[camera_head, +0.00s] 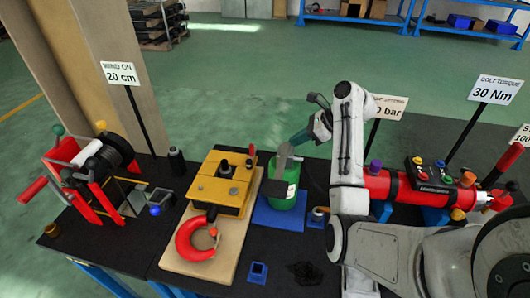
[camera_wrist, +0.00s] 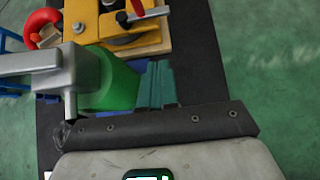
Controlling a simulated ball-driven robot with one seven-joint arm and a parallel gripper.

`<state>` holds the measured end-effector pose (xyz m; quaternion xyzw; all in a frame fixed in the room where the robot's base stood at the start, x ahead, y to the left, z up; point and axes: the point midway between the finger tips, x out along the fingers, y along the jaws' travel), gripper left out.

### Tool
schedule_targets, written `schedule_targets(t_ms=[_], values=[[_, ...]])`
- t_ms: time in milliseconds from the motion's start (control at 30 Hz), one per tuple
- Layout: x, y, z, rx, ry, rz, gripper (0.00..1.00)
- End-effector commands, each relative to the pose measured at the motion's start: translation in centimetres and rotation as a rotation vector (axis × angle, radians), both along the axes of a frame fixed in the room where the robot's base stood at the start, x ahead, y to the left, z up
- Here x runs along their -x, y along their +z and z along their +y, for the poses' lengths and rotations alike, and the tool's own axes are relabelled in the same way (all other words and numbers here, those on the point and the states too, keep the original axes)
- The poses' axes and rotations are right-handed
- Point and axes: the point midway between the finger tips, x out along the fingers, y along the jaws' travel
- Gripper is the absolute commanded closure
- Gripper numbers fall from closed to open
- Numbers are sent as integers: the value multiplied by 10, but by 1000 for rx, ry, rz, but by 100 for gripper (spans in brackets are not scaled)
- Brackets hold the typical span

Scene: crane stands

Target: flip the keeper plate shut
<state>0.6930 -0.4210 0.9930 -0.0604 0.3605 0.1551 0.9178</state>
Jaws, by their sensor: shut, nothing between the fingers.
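A yellow block (camera_head: 218,188) with dark fittings and a red hook (camera_head: 190,240) lies on a pale wooden board (camera_head: 176,263), left of the green canister (camera_head: 285,194). I cannot make out which part is the keeper plate or how it stands. In the wrist view the yellow block (camera_wrist: 88,22) is at the top, cut by the edge, with a red-handled lever (camera_wrist: 150,13) on it. My gripper (camera_head: 298,138) is shut and empty, above and beside the canister, right of the block. Its teal fingers (camera_wrist: 158,68) show in the wrist view.
A grey fitting (camera_head: 283,160) tops the canister, close to my fingers; it looms at left in the wrist view (camera_wrist: 35,63). A red cylinder (camera_head: 405,190) lies at right. A red-framed winch (camera_head: 92,170) stands at left. Signposts rise behind the dark bench.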

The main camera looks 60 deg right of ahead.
Motion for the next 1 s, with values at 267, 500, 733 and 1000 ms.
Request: schedule_targets(t_ms=[267,500,733,1000], values=[[-39,-38,15,-2,4,2,100],[-73,-56,26,1,4,-1,100],[-93,-57,32,1,0,0,100],[-97,-57,34,1,1,0,100]])
